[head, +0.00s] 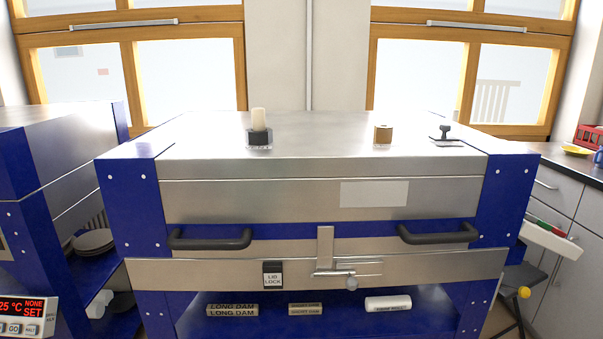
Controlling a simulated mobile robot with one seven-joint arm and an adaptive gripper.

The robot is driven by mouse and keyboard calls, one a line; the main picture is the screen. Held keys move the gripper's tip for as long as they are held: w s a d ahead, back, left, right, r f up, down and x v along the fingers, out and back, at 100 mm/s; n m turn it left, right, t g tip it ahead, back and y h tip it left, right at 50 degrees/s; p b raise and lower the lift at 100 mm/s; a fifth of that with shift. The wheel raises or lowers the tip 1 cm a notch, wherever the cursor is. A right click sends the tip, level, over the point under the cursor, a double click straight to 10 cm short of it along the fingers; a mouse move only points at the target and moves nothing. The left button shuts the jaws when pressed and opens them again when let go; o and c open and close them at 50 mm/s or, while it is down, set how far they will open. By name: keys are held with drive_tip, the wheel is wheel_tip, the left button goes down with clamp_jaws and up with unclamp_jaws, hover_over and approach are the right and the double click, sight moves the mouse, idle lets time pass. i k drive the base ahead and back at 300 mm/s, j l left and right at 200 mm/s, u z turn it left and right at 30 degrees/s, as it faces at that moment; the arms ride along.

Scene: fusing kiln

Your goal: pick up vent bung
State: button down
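Two small plug-like things stand upright on the steel lid (320,132) of the blue kiln. A pale cream cylinder (259,119) stands left of centre, its lower end in or on a black collar (259,137) over a clear or grey base. A short tan-brown block (383,134) stands right of centre. No label shows which one is the vent bung. The lid is shut. My gripper is not in view, and nothing visible touches either piece.
A black knob-like piece (445,134) is at the lid's right. Dark handles (210,239) and a latch (326,255) project from the front. Labelled dams (232,310) and a white roll (388,303) lie on the shelf below. The lid between the pieces is clear.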

sight(258, 114)
drive_tip(key=i+j+z, duration=0.15)
drive_tip(key=j, duration=0.25)
drive_tip(key=i+j+z, duration=0.1)
drive_tip(key=j, duration=0.35)
drive_tip(key=i+j+z, duration=0.15)
drive_tip(key=j, duration=0.3)
drive_tip(key=j+z, duration=0.1)
drive_tip(key=j, duration=0.35)
drive_tip(key=i, duration=0.05)
